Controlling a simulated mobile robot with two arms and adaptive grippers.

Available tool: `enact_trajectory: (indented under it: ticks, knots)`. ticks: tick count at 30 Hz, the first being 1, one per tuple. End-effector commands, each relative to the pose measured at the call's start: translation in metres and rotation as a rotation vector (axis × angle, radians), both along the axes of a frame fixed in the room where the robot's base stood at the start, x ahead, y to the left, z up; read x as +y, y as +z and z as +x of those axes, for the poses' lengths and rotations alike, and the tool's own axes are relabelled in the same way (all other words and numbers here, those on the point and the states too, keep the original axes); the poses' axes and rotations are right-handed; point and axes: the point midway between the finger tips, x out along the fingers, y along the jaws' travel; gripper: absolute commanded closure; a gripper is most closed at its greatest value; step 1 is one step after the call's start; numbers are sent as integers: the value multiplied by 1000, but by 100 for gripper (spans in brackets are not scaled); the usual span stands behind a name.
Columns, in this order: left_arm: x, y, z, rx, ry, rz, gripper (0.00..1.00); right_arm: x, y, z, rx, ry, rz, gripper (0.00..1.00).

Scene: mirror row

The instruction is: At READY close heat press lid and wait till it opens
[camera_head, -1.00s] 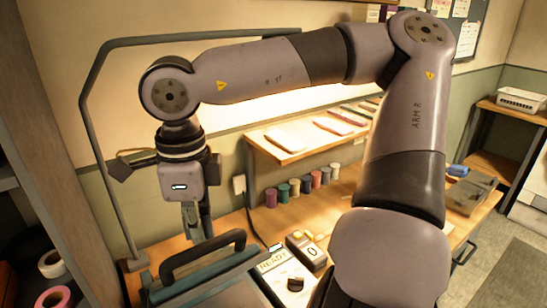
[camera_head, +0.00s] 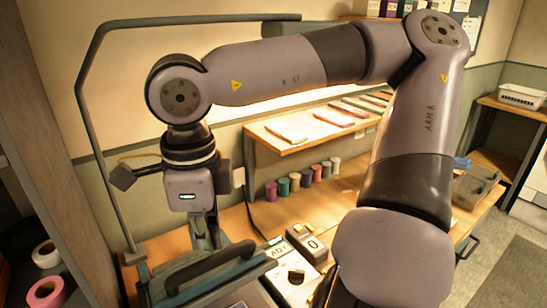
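The heat press is at the bottom left of the head view, with a dark bar handle (camera_head: 208,268) on its lid. The lid's angle is hard to judge and its lower part is cut off by the frame edge. The control box with a dark knob (camera_head: 296,276) stands right of it, its label partly hidden, "ADY" readable. My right gripper (camera_head: 208,236) points down just behind the handle; contact and finger opening are unclear. My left gripper is out of view.
A counter device showing 0 (camera_head: 308,245) stands beside the control box. Several coloured spools (camera_head: 295,182) line the bench under a shelf (camera_head: 285,145). A grey tubular frame (camera_head: 95,150) arches behind my arm. Tape rolls (camera_head: 47,292) sit at lower left.

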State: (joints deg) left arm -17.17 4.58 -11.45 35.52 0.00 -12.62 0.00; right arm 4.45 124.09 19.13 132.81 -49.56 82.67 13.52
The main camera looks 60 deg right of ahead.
Motion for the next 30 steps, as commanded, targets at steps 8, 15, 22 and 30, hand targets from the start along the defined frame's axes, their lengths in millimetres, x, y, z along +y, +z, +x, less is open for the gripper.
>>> enact_trajectory:
  ticks: [8,15,22,30]
  knots:
    - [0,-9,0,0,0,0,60,5,-7,-9,2,0,0,100]
    - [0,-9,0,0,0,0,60,5,-8,-9,3,0,1,100]
    - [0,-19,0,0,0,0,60,8,-17,-15,3,1,1,100]
    - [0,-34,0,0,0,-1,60,14,-31,-26,2,0,0,100]
